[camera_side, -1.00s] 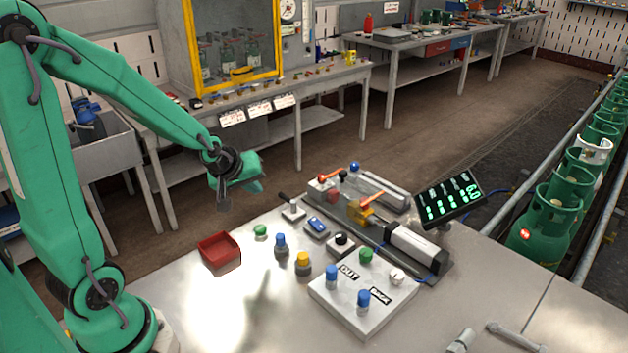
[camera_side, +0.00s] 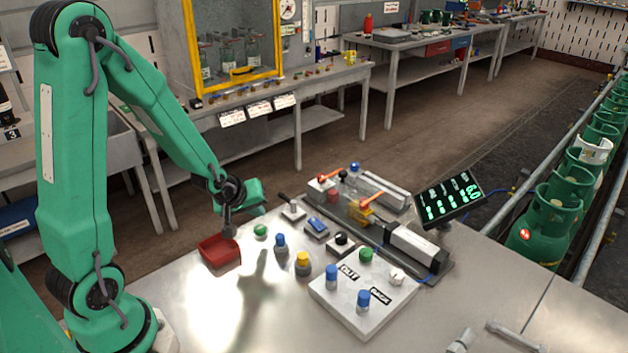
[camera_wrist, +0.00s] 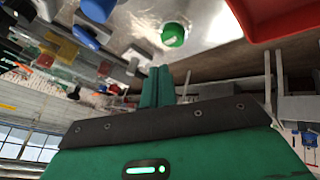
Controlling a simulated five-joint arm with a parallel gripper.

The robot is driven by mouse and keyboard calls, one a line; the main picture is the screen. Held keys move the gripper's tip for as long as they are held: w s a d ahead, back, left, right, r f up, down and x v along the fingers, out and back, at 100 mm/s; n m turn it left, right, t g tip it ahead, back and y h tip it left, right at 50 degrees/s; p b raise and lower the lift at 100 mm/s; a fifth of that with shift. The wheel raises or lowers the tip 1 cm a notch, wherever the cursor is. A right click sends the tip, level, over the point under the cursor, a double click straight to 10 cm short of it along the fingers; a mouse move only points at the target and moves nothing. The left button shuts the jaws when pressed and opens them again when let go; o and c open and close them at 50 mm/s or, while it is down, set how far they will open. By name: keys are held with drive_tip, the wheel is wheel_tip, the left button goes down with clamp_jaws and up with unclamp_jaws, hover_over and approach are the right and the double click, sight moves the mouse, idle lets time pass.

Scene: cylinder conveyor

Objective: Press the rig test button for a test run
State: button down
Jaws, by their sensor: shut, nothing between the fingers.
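A green round button (camera_side: 260,231) sits on the metal table, just right of the red tray; it also shows in the wrist view as a green cap (camera_wrist: 174,35) on a pale base. No readable label marks it as the rig test button. In the wrist view my closed fingers (camera_wrist: 158,72) point toward the table edge near the green cap.
The red tray (camera_side: 233,262) lies under and in front of my gripper. Blue-topped (camera_side: 281,243) and yellow-topped (camera_side: 303,261) pieces stand right of it. The white panel (camera_side: 345,311), a clamp rig (camera_side: 362,214) and a lit display (camera_side: 448,199) are further right. The front-left tabletop is clear.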

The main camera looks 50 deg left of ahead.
sight(259, 230)
drive_tip(key=shift+f, duration=1)
drive_tip(key=shift+d+f, duration=0.1)
drive_tip(key=shift+f, duration=0.8)
idle(2.4)
drive_tip(key=shift+r, duration=0.9)
idle(0.4)
drive_tip(key=shift+r, duration=2.6)
